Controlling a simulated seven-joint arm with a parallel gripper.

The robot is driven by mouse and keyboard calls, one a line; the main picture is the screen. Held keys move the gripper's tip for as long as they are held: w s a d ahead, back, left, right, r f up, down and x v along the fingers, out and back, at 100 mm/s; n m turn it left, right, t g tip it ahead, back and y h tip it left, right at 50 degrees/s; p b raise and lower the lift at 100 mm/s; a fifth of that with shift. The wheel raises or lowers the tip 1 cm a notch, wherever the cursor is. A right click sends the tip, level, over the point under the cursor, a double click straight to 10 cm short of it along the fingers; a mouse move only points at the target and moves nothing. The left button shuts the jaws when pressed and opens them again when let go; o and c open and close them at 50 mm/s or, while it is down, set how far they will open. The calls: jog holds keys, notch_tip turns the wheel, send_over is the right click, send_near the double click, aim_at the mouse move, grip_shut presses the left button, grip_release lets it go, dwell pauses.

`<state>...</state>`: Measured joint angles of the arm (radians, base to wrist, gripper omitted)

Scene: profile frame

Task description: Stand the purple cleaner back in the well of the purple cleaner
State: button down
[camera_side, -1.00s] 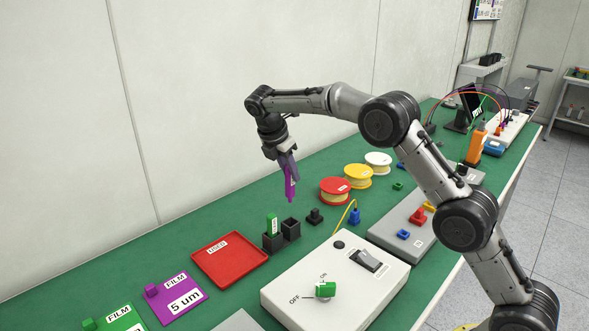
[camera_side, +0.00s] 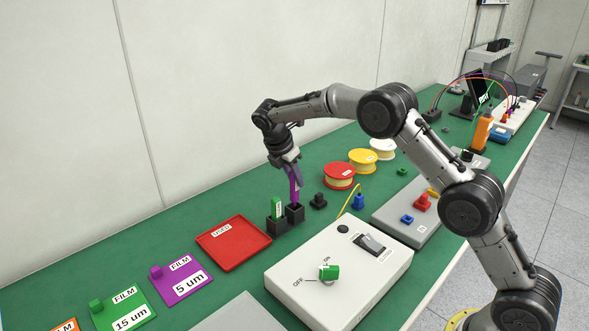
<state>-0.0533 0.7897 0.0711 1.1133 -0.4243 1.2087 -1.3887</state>
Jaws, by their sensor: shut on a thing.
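The purple cleaner (camera_side: 295,192) is upright in my gripper (camera_side: 292,172), which is shut on it. Its lower end is at the mouth of the right well of the black two-well holder (camera_side: 295,214). The well's wall hides the tip, so I cannot tell how deep it is. A green cleaner (camera_side: 277,208) stands in the left well, close beside it.
A red tray (camera_side: 233,243) lies left of the holder, and a small black part (camera_side: 318,201) stands right of it. A white box with a green knob (camera_side: 328,272) is in front. Red, yellow and white spools (camera_side: 363,161) stand behind on the right.

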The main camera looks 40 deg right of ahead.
aim_at(295, 193)
jog(key=shift+f, duration=2.05)
jog(key=shift+f, duration=0.6)
jog(key=c, duration=0.6)
grip_release()
jog(key=shift+r, duration=0.1)
jog(key=v, duration=1.3)
jog(key=shift+a+r, duration=0.15)
jog(key=shift+r, duration=0.15)
